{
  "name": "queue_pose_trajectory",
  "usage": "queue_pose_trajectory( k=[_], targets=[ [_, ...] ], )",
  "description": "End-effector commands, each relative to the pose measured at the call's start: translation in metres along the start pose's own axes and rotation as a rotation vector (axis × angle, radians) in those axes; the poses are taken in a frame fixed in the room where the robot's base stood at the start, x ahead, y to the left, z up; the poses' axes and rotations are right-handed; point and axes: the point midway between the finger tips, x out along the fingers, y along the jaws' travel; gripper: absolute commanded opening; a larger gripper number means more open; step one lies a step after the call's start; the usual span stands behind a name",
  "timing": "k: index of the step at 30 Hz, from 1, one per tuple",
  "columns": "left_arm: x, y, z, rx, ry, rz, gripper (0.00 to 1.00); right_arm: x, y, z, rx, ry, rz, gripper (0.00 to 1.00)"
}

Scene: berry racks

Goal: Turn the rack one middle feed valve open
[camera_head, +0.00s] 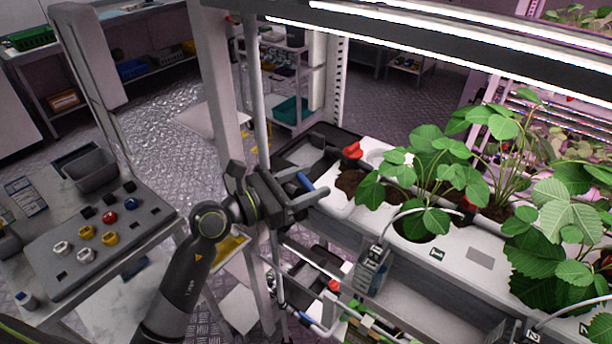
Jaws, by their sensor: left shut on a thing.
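My left gripper (307,190) reaches in from the left to the near end of the rack. Its jaws are shut on the blue valve handle (305,181), whose blue end shows between the fingers. The vertical feed pipe (260,100) runs down the rack's end just behind the gripper. The valve body is hidden behind the gripper, so I cannot tell how far it is turned. My right gripper is not in view.
The white planting trough (465,255) with leafy strawberry plants (440,150) stands close to the right of the gripper. A red knob (352,150) sits at its end. A table with a grey board (95,240) of coloured caps stands at left.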

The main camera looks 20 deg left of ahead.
Motion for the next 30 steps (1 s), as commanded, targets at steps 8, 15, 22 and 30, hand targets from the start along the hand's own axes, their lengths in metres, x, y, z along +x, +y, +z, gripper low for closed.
queue_pose_trajectory(
  k=[8,15,22,30],
  targets=[
    [0.000,-0.001,0.006,-0.008,0.000,0.195,0.34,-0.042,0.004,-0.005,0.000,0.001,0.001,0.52],
    [0.000,-0.001,0.005,-0.005,0.000,0.329,0.34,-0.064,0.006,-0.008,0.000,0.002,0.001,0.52],
    [0.000,0.000,0.002,-0.001,0.000,0.395,0.34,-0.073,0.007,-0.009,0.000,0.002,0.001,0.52],
    [0.000,0.000,0.001,0.002,-0.002,0.411,0.34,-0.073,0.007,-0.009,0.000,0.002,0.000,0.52]
  ],
)
